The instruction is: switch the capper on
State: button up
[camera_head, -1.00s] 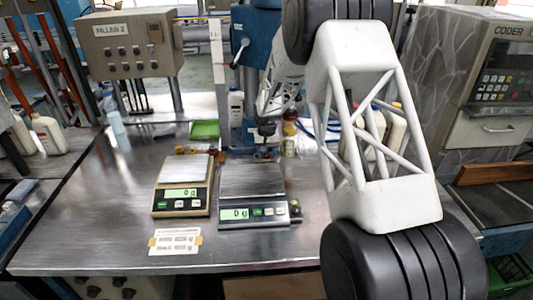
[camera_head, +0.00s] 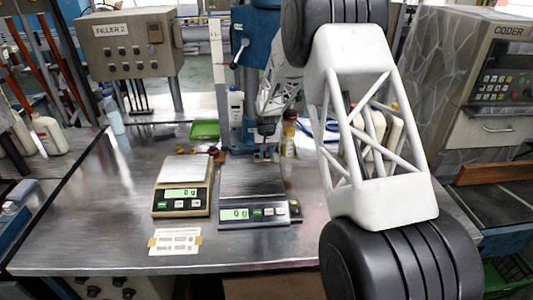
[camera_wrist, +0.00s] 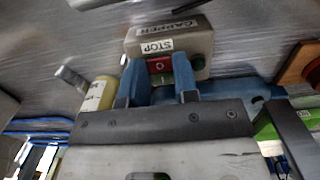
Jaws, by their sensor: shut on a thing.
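The grey capper box (camera_wrist: 168,45), labelled CAPPER and STOP, is at the top middle of the wrist view, upside down there. My gripper (camera_wrist: 159,82) is shut on the switch, though exact finger contact is hard to see. In the head view, my gripper (camera_head: 266,146) is small and low at the foot of the blue column (camera_head: 250,70), and the box cannot be made out clearly.
Two scales (camera_head: 182,198) (camera_head: 254,212) reading 0 g stand in front of my gripper. A yellow-labelled bottle (camera_wrist: 95,95) is close left of my fingers in the wrist view. A green tray (camera_head: 205,130) lies behind the scales. The table's front is mostly clear.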

aim_at(266, 154)
jog(key=shift+g, duration=0.3)
jog(key=o, duration=0.9)
jog(key=shift+r, duration=0.1)
jog(key=shift+w+r, duration=0.15)
jog(key=shift+r, duration=1.1)
jog(key=shift+w+r, duration=0.2)
jog(key=shift+r, duration=1.1)
jog(key=shift+w+r, duration=0.15)
jog(key=shift+r, duration=1.1)
